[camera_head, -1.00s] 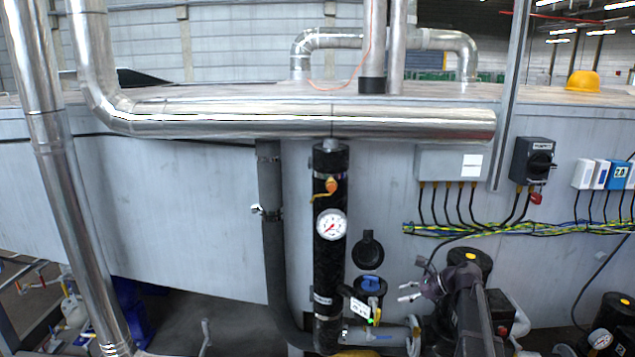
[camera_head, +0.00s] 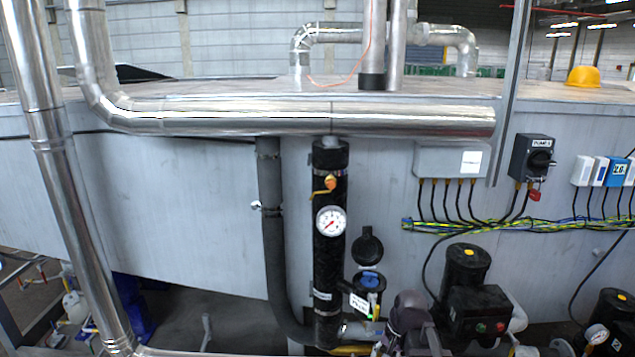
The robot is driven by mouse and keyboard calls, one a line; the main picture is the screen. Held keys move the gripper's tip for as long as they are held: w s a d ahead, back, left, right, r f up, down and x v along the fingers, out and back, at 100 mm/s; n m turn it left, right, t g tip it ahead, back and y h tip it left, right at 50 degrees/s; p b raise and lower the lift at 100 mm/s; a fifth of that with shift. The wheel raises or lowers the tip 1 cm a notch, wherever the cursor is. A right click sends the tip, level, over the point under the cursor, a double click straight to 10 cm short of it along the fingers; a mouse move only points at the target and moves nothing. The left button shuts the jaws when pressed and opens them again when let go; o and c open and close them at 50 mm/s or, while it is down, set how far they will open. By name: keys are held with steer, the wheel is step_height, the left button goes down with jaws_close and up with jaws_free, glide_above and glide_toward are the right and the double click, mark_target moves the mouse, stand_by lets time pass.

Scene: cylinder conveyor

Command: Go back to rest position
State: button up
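Part of my arm (camera_head: 405,325) shows at the bottom edge, right of centre, as a dark purple-grey joint and link. It stands in front of the lower pipework, left of a black pump. I make out no gripper fingers there. Nothing held by my arm is visible.
A black vertical cylinder with a round gauge (camera_head: 330,221) and an orange valve handle (camera_head: 328,184) stands just left of my arm. The black pump (camera_head: 474,300) is close on its right. A black pot with an open lid (camera_head: 367,250) is behind. A large silver pipe (camera_head: 310,116) crosses above.

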steer(key=s+n+h, duration=0.1)
steer(key=s+n, duration=0.1)
steer(key=s+n+h, duration=0.1)
steer(key=s+n, duration=0.2)
steer(key=shift+s+h, duration=0.2)
steer(key=shift+h, duration=0.2)
stand_by(0.9)
